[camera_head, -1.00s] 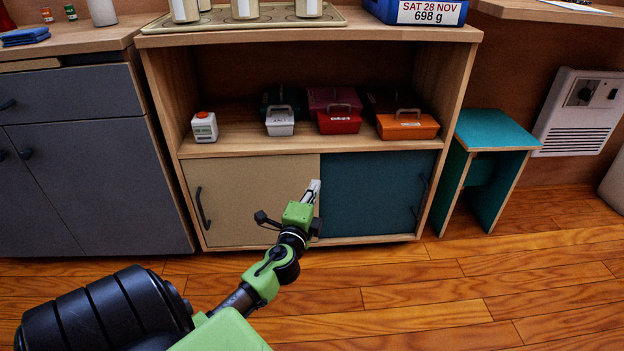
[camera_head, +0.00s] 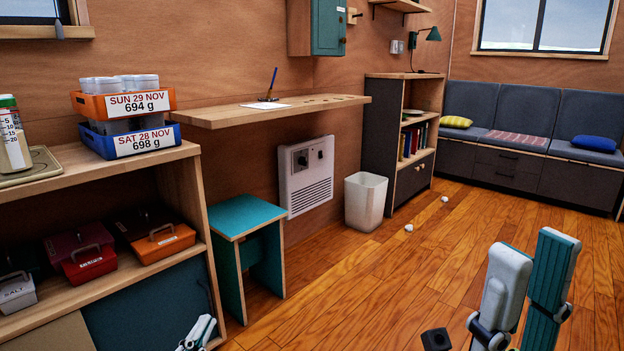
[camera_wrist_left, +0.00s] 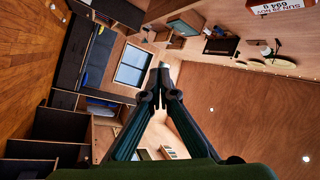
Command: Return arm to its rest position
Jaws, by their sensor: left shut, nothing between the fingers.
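My left gripper (camera_head: 199,333) shows only in part at the bottom edge of the head view, in front of the low cabinet's teal door. In the left wrist view its dark fingers (camera_wrist_left: 160,82) meet at the tips, shut with nothing between them. Most of the left arm is out of the head view. My right gripper (camera_head: 530,285) stands at the lower right of the head view, its grey and teal fingers pointing up over bare floor. They are close side by side, and I cannot tell how far apart they are.
The open shelf (camera_head: 125,285) holds red and orange boxes. Labelled crates (camera_head: 126,120) stand on top. A teal stool (camera_head: 245,215), wall heater (camera_head: 307,175) and white bin (camera_head: 366,200) line the wall. Small white scraps (camera_head: 409,228) lie on the floor, which is mostly clear.

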